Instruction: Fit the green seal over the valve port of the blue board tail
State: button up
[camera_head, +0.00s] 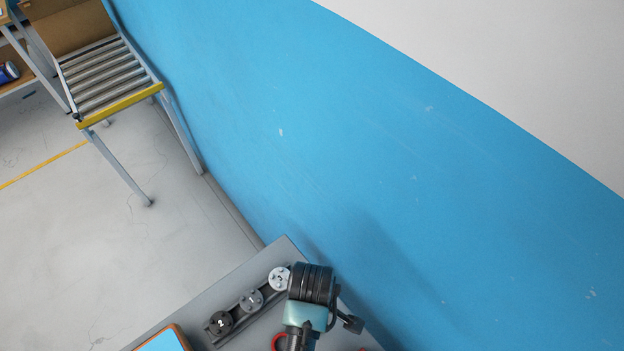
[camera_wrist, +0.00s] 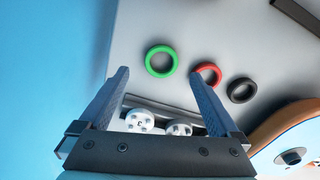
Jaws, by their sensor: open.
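The green seal (camera_wrist: 160,61) is a ring lying flat on the grey table top in the wrist view. My gripper (camera_wrist: 157,73) is open and empty, with its two fingers spread. The seal appears between and just past the fingertips, apart from them; the height above it is hard to judge. The blue board tail (camera_wrist: 307,148) has an orange-brown edge and is cut off at lower right. A round grey valve port (camera_wrist: 290,157) with a dark centre sits on it. The board tail (camera_head: 162,341) also shows at the bottom of the head view. The green seal is hidden there.
A red ring (camera_wrist: 208,74) and a black ring (camera_wrist: 242,90) lie right of the green one. A dark rack (camera_head: 236,311) holds white, grey and black round caps. A dark bar (camera_wrist: 296,15) is at upper right. A blue wall (camera_head: 400,180) borders the table.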

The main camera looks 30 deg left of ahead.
jog(key=shift+s+d+f, duration=0.1)
jog(key=shift+d+f, duration=0.05)
jog(key=shift+f, duration=2)
jog(key=c, duration=1.4)
